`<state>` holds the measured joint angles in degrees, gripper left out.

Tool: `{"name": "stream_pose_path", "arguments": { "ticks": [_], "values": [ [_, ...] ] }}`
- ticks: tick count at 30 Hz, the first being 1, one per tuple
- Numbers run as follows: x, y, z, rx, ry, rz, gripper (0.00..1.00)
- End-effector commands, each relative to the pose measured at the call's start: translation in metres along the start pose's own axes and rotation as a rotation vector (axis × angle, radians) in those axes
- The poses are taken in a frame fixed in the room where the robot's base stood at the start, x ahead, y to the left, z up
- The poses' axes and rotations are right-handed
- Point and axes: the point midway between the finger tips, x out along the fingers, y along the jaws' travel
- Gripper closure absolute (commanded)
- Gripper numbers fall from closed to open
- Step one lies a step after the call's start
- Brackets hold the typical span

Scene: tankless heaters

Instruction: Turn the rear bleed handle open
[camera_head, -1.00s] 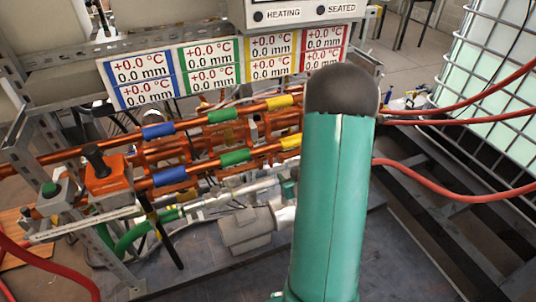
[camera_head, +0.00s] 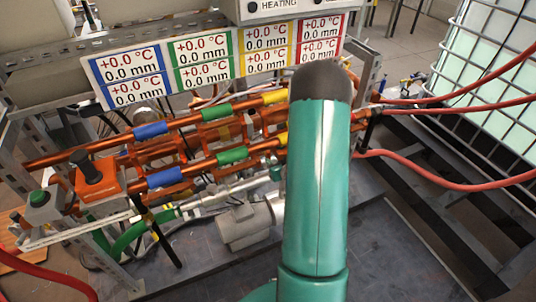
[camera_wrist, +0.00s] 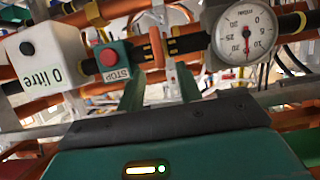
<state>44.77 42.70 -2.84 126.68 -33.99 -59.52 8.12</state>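In the wrist view my gripper (camera_wrist: 160,84) is open, with two green fingers pointing up at the pipework. A small upright orange lever (camera_wrist: 157,47) stands beyond the gap between the fingers, beside a pale upright fitting (camera_wrist: 170,60). It may be a bleed handle, but I cannot tell whether it is the rear one. No contact between fingers and lever can be made out. In the head view my green arm covers the gripper and part of the copper pipes (camera_head: 100,145).
In the wrist view a round gauge (camera_wrist: 244,36) is at right. A green stop box with a red button (camera_wrist: 108,57) and a white box (camera_wrist: 45,55) are at left. In the head view an orange block with a black handle (camera_head: 97,178) is at left, and red hoses (camera_head: 450,180) run right.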

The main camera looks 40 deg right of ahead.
Motion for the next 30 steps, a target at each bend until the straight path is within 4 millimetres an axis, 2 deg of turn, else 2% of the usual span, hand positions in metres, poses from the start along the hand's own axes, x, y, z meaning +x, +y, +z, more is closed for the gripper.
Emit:
{"name": "stream_pose_path", "arguments": {
  "ticks": [3,9,15,21,22,27,30],
  "values": [
    [0.025,-0.001,0.000,0.000,0.000,-0.002,0.65],
    [0.057,0.000,-0.001,0.001,0.000,0.000,0.65],
    [0.070,0.000,-0.002,0.001,0.000,0.000,0.65],
    [0.070,0.000,-0.002,0.001,0.000,0.001,0.65],
    [0.070,0.000,-0.002,0.001,0.000,0.001,0.67],
    [0.069,0.000,-0.002,0.001,0.000,0.001,1.00],
    [0.069,0.000,-0.002,0.001,0.000,0.001,1.00]
  ]
}}
